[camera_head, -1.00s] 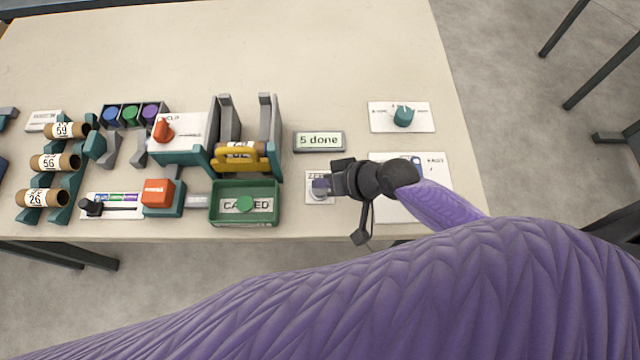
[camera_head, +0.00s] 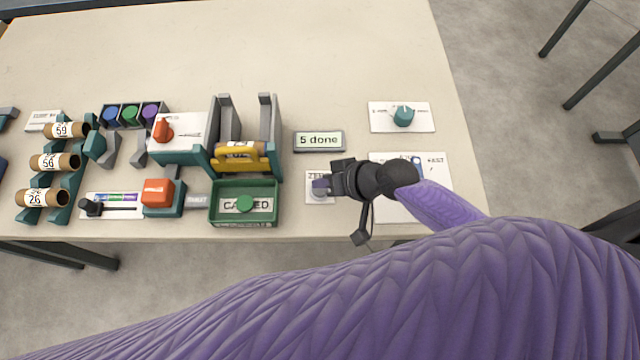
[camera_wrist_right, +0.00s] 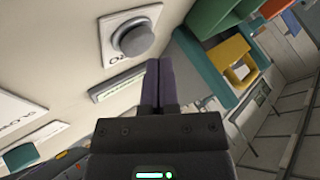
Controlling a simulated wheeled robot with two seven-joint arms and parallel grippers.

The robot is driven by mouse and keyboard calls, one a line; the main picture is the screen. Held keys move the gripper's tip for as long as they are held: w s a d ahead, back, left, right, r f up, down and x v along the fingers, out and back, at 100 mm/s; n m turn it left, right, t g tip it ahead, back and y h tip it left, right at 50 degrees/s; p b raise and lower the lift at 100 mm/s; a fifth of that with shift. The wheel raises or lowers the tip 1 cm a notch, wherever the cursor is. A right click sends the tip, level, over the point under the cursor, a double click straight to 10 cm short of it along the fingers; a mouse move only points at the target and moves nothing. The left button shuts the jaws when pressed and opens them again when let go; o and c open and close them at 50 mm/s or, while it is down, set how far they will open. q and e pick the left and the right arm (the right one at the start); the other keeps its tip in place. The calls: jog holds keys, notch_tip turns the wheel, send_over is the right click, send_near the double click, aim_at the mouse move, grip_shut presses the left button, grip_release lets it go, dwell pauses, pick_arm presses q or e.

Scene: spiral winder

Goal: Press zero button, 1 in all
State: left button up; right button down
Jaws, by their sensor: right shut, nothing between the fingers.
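The zero button is a grey round cap on a small white plate (camera_head: 314,198) near the table's front edge. In the right wrist view the button (camera_wrist_right: 137,40) stands proud of its plate, up and to the left of the fingertips. My right gripper (camera_head: 322,187) is shut and empty, over the plate in the head view and hiding most of the button there. In the wrist view its two purple-grey fingers (camera_wrist_right: 160,70) lie together, and a gap shows between them and the button. My left gripper is not in view.
Left of the plate stands a green tray (camera_head: 214,214), with a yellow-handled winder (camera_head: 238,160) behind it. An orange block (camera_head: 158,192) and labelled tubes (camera_head: 42,198) are farther left. A teal knob (camera_head: 403,116) and a white slow-fast panel (camera_head: 440,190) lie right.

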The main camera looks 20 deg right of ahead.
jog(key=shift+f, duration=0.35)
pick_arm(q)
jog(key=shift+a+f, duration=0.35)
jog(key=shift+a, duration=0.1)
pick_arm(e)
jog(key=shift+f, duration=0.1)
pick_arm(q)
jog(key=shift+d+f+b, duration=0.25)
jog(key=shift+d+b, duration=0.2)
jog(key=shift+b, duration=0.1)
pick_arm(e)
jog(key=shift+f, duration=0.35)
jog(key=shift+r+p, duration=0.7)
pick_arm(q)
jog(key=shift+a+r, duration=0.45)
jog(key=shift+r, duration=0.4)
pick_arm(e)
jog(key=shift+r, duration=0.2)
